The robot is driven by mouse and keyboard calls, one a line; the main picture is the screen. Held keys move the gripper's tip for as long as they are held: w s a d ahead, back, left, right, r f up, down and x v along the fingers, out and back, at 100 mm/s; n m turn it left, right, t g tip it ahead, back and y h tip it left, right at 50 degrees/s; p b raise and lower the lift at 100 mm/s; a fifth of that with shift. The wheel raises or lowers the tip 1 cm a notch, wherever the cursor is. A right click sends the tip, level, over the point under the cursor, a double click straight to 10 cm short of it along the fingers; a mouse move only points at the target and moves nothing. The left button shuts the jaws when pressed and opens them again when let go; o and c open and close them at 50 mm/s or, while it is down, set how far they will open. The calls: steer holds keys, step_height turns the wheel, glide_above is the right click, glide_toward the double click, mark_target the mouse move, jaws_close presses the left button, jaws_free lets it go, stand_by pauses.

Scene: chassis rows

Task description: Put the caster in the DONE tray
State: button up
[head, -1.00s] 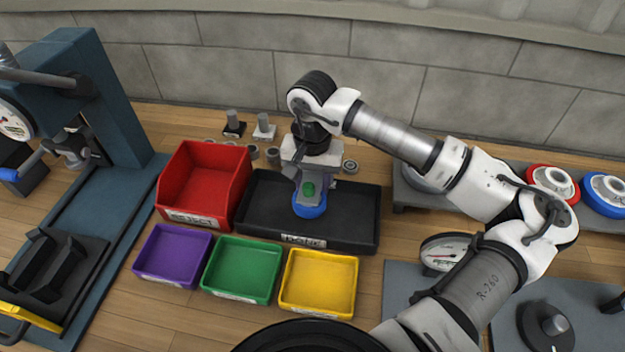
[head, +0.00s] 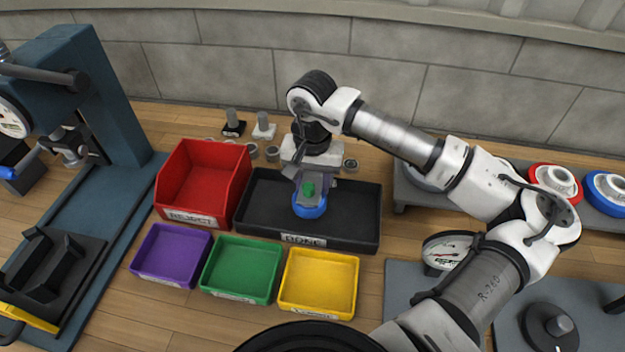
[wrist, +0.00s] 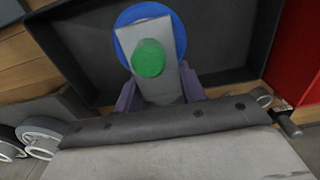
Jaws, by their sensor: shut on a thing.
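The caster (head: 310,207) has a blue wheel, a grey bracket and a green spot on the bracket. My gripper (head: 311,181) is shut on it, with a finger at each side of the bracket in the wrist view (wrist: 158,92). I cannot tell whether the wheel touches the floor. No other part lies in the tray.
A red REJECT bin (head: 205,175) stands close left of the tray. Purple (head: 172,254), green (head: 240,268) and yellow (head: 319,282) bins stand in front. Small parts stand behind (head: 264,130). A dial gauge (head: 447,252) is at right.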

steer(key=shift+f+b, duration=1.15)
steer(key=shift+b, duration=0.4)
steer(key=shift+s+f+b, duration=0.1)
steer(key=shift+f+b, duration=0.2)
steer(key=shift+b, duration=0.3)
